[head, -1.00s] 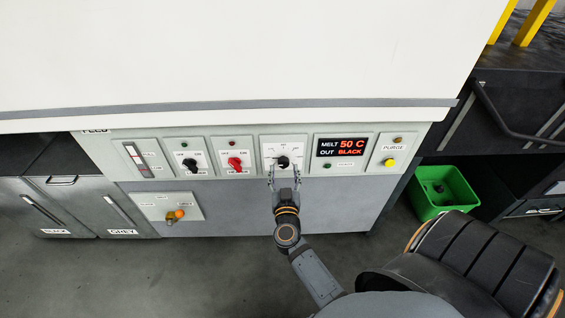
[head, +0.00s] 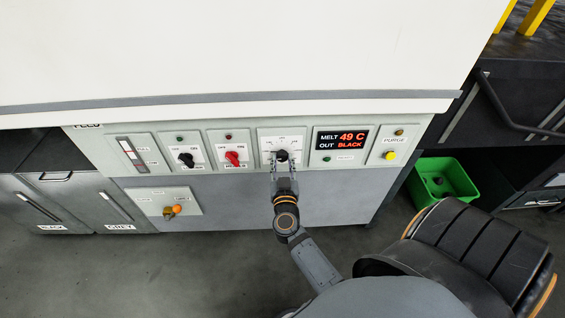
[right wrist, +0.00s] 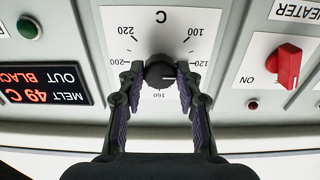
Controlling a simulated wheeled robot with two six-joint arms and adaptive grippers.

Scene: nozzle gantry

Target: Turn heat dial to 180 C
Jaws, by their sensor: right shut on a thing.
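The heat dial (head: 282,155) is a round black knob on a white scale plate in the machine's front panel. The right wrist view shows the dial (right wrist: 160,72) upside down, with 100, 120, 160, 200 and 220 readable around it. A pale mark on the knob seems to point right in that view, towards the 120 side. My right gripper (head: 283,158) reaches up to the dial from below. Its two fingers are shut on the knob from both sides, as the right wrist view also shows (right wrist: 160,76). My left gripper is out of view.
The display (head: 341,142) reads MELT 49 C, OUT BLACK. A red switch (head: 232,158) and a black switch (head: 186,159) sit left of the dial. A yellow purge button (head: 389,155) is right. A green bin (head: 424,200) stands on the floor at right.

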